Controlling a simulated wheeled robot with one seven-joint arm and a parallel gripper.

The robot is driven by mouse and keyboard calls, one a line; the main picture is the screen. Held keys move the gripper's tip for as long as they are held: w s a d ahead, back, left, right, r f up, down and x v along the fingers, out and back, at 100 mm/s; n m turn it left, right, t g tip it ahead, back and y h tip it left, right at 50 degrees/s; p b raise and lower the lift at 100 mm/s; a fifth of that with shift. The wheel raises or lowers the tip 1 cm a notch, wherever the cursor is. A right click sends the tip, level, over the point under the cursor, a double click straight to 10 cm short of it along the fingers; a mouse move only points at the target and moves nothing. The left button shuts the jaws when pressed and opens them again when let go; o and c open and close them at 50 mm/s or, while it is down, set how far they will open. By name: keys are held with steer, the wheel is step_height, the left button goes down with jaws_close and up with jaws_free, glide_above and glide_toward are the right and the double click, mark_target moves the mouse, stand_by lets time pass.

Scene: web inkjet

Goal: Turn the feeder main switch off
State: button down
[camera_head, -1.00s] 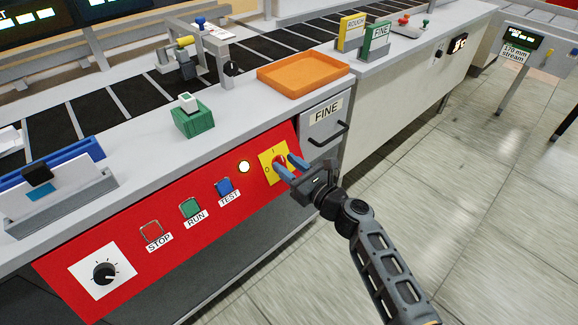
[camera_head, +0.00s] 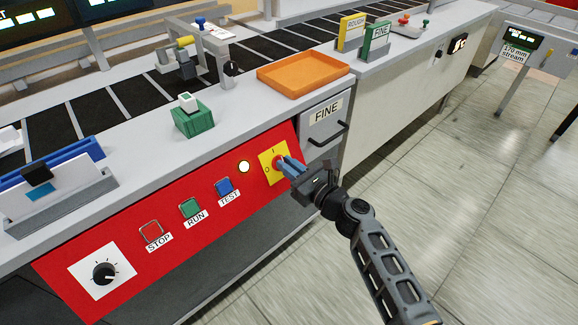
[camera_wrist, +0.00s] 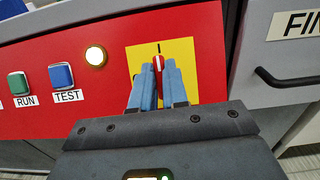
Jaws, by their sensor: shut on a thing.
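The feeder main switch is a red rotary handle on a yellow plate (camera_head: 267,168) at the right end of the red panel. In the wrist view the red handle (camera_wrist: 158,63) shows between my blue fingertips, with a black mark above it on the yellow plate (camera_wrist: 187,46). The handle looks about upright, in line with that mark. My gripper (camera_head: 286,166) is shut on the handle, its fingers reaching in from the lower right. The fingers hide most of the handle.
Left of the switch are a lit round lamp (camera_head: 244,166), a blue TEST button (camera_head: 224,186), a green RUN button (camera_head: 190,208), a STOP button (camera_head: 151,232) and a black knob (camera_head: 104,272). The FINE drawer handle (camera_head: 328,134) juts out right of the switch.

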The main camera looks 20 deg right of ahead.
steer(key=shift+d+r+n+g+y+b, duration=0.2)
steer(key=shift+n+g+y, duration=0.9)
steer(key=shift+n, duration=2.4)
steer(key=shift+a+f+n+g+y+b, duration=0.25)
steer(key=shift+n+g, duration=1.5)
steer(key=shift+n, duration=1.75)
steer(key=shift+d+r+n+g+y+b, duration=0.25)
steer(key=shift+n+g+y, duration=0.85)
steer(key=shift+n, duration=2.4)
steer(key=shift+a+f+g+h, duration=0.1)
steer(key=shift+f+g+h, duration=0.05)
steer(key=shift+g+h, duration=0.2)
steer(key=c, duration=1.1)
jaws_free()
steer(key=shift+w, duration=0.1)
steer(key=shift+c, duration=0.2)
steer(key=v, duration=0.8)
